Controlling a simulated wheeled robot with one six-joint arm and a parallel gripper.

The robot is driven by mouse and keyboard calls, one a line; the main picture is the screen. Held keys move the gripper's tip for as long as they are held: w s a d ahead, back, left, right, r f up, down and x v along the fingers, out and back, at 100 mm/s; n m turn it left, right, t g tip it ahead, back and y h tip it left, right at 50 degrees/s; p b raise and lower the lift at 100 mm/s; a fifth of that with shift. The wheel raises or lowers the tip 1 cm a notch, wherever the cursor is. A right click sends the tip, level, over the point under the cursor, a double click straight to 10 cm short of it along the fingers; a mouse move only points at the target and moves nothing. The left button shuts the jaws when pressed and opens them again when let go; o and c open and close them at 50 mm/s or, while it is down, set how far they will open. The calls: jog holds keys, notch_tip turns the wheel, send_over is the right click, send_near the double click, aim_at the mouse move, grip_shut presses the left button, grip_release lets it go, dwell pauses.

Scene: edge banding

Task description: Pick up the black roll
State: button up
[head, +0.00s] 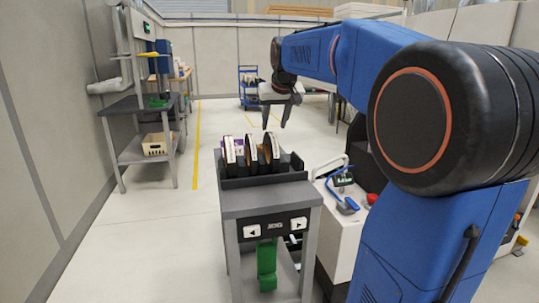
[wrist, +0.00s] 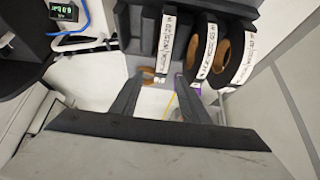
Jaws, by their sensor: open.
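Several dark edge-band rolls with white labels stand upright in a holder on the cart. In the head view I see a left roll (head: 229,152), a middle roll (head: 250,152) and a right roll (head: 270,150). In the wrist view they show at the top, including a roll with a black side and brown core (wrist: 233,62). The labels are too small to read, and I cannot tell which roll is the black one. My gripper (head: 276,122) is open and empty, above and behind the rolls. In the wrist view its fingers (wrist: 157,84) are apart, with no roll between them.
The grey cart (head: 268,199) has arrow signs on its front and a green object (head: 267,262) below. A white unit with a small screen (head: 342,181) stands close on its right. A workbench (head: 140,104) is at left. Floor left of the cart is clear.

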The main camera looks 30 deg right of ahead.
aim_at(272, 133)
jog(key=x, duration=0.6)
jog(key=shift+w+f, duration=0.1)
jog(key=shift+f, duration=0.3)
jog(key=shift+x, duration=2.6)
jog(key=shift+a, duration=0.1)
grip_shut()
